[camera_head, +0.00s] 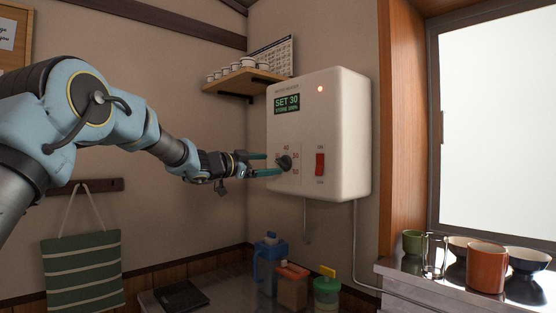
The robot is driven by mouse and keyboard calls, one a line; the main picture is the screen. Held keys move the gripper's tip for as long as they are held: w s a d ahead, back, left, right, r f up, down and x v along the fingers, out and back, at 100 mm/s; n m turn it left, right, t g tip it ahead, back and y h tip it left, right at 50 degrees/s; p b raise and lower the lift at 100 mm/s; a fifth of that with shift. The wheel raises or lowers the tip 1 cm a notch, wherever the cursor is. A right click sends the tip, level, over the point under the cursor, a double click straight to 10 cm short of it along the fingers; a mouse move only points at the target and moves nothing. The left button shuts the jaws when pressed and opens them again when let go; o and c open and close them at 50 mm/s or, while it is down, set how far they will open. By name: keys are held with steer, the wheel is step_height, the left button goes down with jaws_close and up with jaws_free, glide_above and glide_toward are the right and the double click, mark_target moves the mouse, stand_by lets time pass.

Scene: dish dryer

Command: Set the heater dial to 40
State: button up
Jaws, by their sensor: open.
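The white heater box (345,130) hangs on the wall near the middle of the view. Its green display (287,103) reads "SET 30", with a smaller line below it. The dark round dial (285,162) is low on the front face, with red numbers around it, 40 above among them. My gripper (268,164) comes from the left and is open, its two green fingers pointing at the dial. The fingertips are at or very near the dial; I cannot tell whether they touch it. The dial's pointer direction is too small to tell.
A red switch (320,164) sits right of the dial, and an orange light (320,89) glows above. A wooden shelf (246,80) with small cups is up left of the heater. Containers (292,286) stand below. Bowls and an orange mug (487,268) stand at the right by the window.

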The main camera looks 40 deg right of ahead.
mark_target(279, 163)
steer(key=d+p, duration=0.1)
steer(key=d, duration=0.3)
steer(key=shift+s+d, duration=0.15)
steer(key=shift+d, duration=0.25)
steer(key=c, duration=1.4)
steer(key=shift+o, duration=0.2)
